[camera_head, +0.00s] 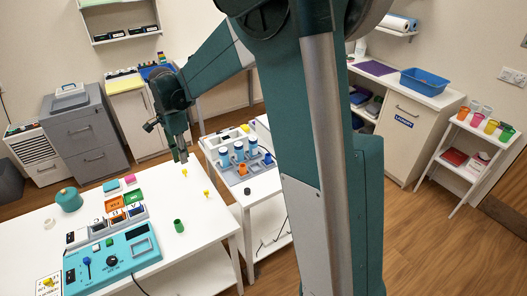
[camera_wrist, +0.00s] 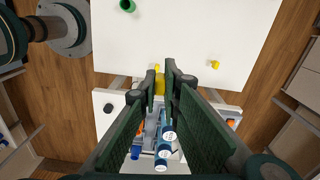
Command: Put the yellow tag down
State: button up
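My gripper (camera_head: 181,160) is above the far edge of the white table (camera_head: 205,225). In the wrist view its two dark fingers (camera_wrist: 160,76) close in on a small yellow tag (camera_wrist: 159,84), which shows between the fingertips. In the head view the yellow tag (camera_head: 184,172) shows just below the fingertips, apparently clear of the tabletop. A second small yellow piece (camera_head: 207,193) stands on the white table near its right edge. It also shows in the wrist view (camera_wrist: 214,64). The fingers hide part of the held tag.
A green cup (camera_head: 178,226) stands on the table. A teal panel (camera_head: 112,262), colored bins (camera_head: 116,205) and a teal round object (camera_head: 69,200) are at its left. A cart (camera_head: 250,188) with blue-and-white bottles (camera_head: 238,150) stands beyond a gap. The table's right-hand middle is mostly clear.

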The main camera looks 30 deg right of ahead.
jog(key=w+d+m+p, duration=0.1)
jog(key=d+p, duration=0.1)
jog(key=d, duration=1.2)
jog(key=w+d+p, duration=0.2)
jog(key=d, duration=1.3)
jog(key=s+d+p, duration=0.1)
jog(key=s+d, duration=0.2)
jog(key=d, duration=0.7)
jog(key=s+d+p, duration=0.1)
jog(key=s+d, duration=0.1)
jog(key=d, duration=0.9)
jog(key=shift+m, duration=0.3)
jog(key=shift+a+f, duration=0.15)
jog(key=shift+f, duration=1.15)
jog(key=shift+a+f, duration=0.15)
jog(key=shift+f, duration=1.15)
jog(key=shift+f, duration=3.1)
jog(key=shift+f, duration=0.15)
